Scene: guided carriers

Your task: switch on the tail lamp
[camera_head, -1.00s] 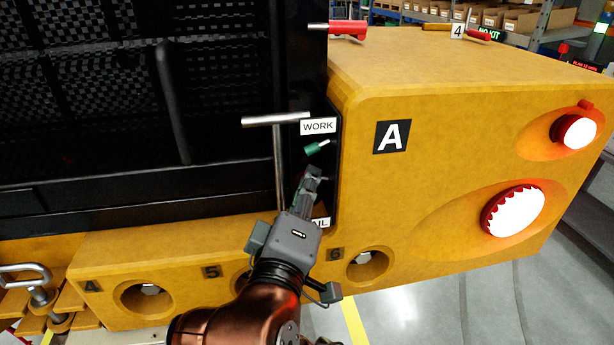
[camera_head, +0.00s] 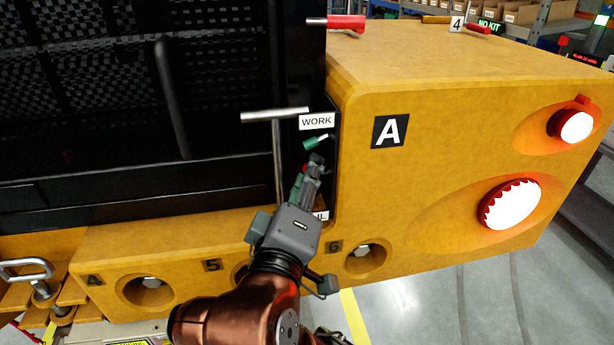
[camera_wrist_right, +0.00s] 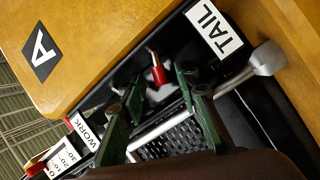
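The black switch panel on the yellow machine carries a WORK label (camera_head: 317,121) and a TAIL label (camera_wrist_right: 214,27). In the right wrist view a red toggle with a metal tip (camera_wrist_right: 158,72) stands near TAIL, just beyond the fingertips. My right gripper (camera_head: 312,168) is in front of the panel and partly hides the TAIL label. Its two fingers are apart in the wrist view (camera_wrist_right: 161,84), with nothing visibly held. Contact with the red toggle cannot be told. My left gripper is out of view.
A metal T-handle (camera_head: 275,115) stands just left of the switches. Two red-rimmed lamps, upper (camera_head: 576,126) and lower (camera_head: 511,204), glow on the yellow body (camera_head: 430,160). A red handle (camera_head: 345,22) lies above the panel. The floor at the right is open.

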